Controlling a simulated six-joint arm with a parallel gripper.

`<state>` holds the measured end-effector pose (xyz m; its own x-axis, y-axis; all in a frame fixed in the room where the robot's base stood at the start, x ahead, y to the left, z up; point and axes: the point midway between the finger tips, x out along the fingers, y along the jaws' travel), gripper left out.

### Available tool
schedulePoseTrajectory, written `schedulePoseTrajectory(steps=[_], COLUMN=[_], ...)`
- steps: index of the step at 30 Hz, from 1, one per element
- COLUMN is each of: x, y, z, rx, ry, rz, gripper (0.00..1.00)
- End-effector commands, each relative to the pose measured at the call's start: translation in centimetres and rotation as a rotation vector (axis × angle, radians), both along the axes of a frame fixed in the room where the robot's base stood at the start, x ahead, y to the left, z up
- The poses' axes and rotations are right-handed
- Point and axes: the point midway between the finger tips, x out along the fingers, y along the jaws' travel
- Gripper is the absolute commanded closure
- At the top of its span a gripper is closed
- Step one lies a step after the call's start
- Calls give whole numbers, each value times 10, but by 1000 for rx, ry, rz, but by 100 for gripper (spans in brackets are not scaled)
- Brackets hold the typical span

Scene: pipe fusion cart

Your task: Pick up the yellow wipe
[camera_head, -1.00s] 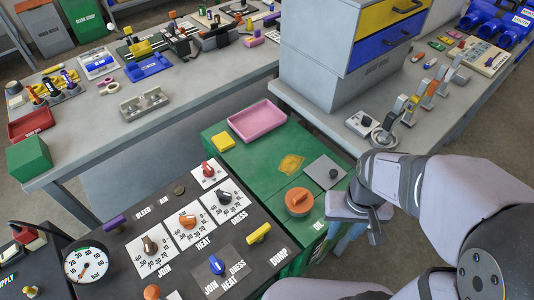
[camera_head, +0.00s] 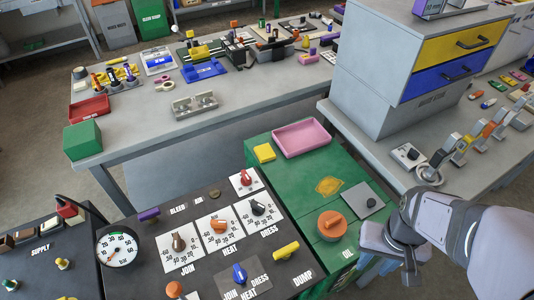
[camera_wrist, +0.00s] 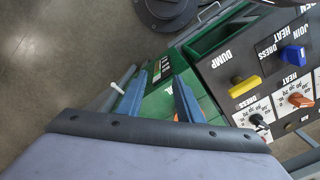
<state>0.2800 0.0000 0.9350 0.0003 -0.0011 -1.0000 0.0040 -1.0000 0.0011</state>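A small yellow square pad (camera_head: 264,153), which looks like the yellow wipe, lies on the green cart top (camera_head: 290,178) at the near left of the pink tray (camera_head: 301,138). A flat yellow patch (camera_head: 330,186) is also on the green top; I cannot tell if it is a loose cloth or a marking. My gripper (camera_head: 411,268) is at the lower right, beyond the cart's right side and well away from the pad. In the wrist view my gripper (camera_wrist: 160,78) shows two blue-grey fingers apart with nothing between them. The pad is not visible there.
An orange-capped oil fitting (camera_head: 332,224) and a grey plate (camera_head: 362,201) stand on the green top. The black control panel (camera_head: 205,262) with knobs adjoins its left. A grey drawer cabinet (camera_head: 390,75) rises behind on the right.

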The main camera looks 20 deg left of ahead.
Motion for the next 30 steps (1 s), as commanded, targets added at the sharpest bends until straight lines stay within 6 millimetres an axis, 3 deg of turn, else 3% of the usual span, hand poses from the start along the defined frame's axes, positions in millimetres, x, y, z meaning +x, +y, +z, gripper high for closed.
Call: schedulePoseTrajectory(steps=[13, 18, 26, 30], x=[0, 0, 0, 9], y=[0, 0, 0, 3], z=[0, 0, 0, 1], rx=[0, 0, 0, 1], ry=[0, 0, 0, -6], rz=[0, 0, 0, 13], gripper=[67, 31, 31, 31])
